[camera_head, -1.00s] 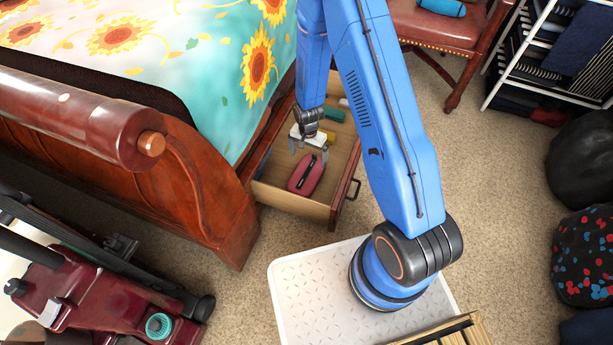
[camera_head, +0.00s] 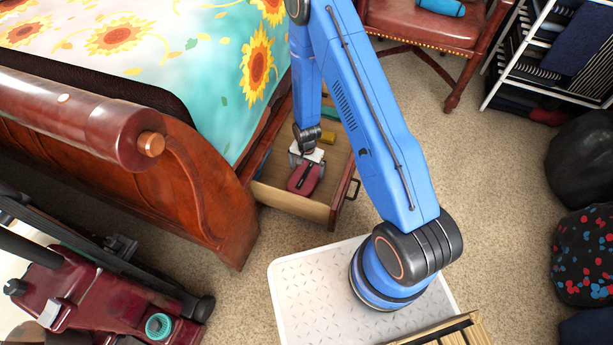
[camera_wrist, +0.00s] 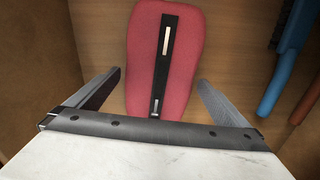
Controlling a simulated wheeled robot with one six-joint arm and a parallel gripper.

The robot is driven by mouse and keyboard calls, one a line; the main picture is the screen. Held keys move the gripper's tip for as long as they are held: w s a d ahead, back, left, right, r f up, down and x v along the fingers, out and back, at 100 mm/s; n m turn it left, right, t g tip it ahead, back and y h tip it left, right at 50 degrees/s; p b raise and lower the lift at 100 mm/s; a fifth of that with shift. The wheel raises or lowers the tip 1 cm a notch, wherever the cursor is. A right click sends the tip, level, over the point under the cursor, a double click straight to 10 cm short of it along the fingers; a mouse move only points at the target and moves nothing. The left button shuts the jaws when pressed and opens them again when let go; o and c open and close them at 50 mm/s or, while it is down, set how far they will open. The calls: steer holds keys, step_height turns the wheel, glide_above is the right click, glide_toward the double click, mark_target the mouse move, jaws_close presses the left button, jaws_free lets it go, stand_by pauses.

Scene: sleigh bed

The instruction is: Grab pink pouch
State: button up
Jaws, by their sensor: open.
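The pink pouch (camera_head: 305,180) lies in the open wooden drawer under the bed. In the wrist view the pouch (camera_wrist: 180,70) is reddish-pink with a dark strip and a light bar along its middle. My gripper (camera_wrist: 165,95) is open, with one finger on each side of the pouch's near end. Gaps show between the fingers and the pouch. In the head view my gripper (camera_head: 306,160) is down inside the drawer, over the pouch's far end, and hides part of it.
Blue and orange items (camera_wrist: 290,75) lie right of the pouch in the wrist view. The carved bed post (camera_head: 215,200) stands to the left.

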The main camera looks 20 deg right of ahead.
mark_target(306, 173)
steer(key=shift+a+f, duration=0.1)
steer(key=shift+f, duration=1.4)
steer(key=shift+c, duration=0.3)
steer(key=c, duration=1.1)
